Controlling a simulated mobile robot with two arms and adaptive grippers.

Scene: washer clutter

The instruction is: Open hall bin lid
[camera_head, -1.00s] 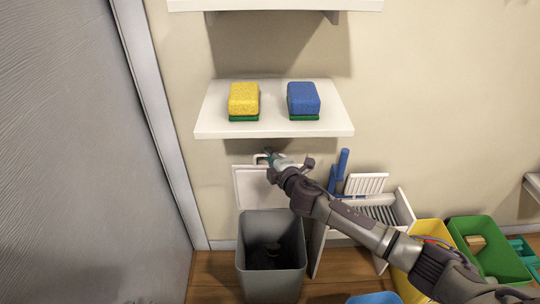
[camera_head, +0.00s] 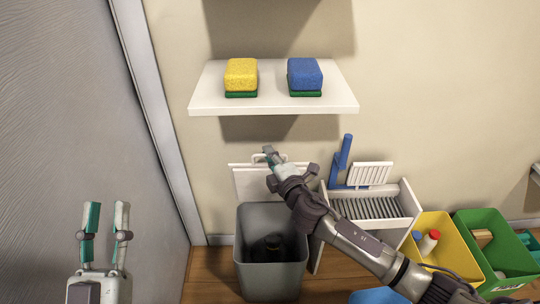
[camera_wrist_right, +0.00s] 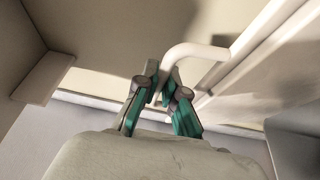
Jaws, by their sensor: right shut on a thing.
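The grey hall bin (camera_head: 271,270) stands on the floor below the shelf. Its top is open and a dark object shows inside. The white lid (camera_head: 250,184) stands raised at the bin's back, near the wall. My right gripper (camera_head: 270,153) is at the lid's top edge, shut on the white lid handle (camera_head: 285,156). In the right wrist view the handle (camera_wrist_right: 196,51) is a bent white bar running to the fingertips (camera_wrist_right: 162,76), which partly hide it. My left gripper (camera_head: 106,207) is open and empty at the lower left, apart from the bin.
A white shelf (camera_head: 275,101) with a yellow sponge (camera_head: 241,75) and a blue sponge (camera_head: 304,74) hangs above the lid. A white slatted rack (camera_head: 405,203) stands right of the bin, then a yellow bin (camera_head: 437,257) and a green bin (camera_head: 500,258). A grey door (camera_head: 70,110) bounds the left.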

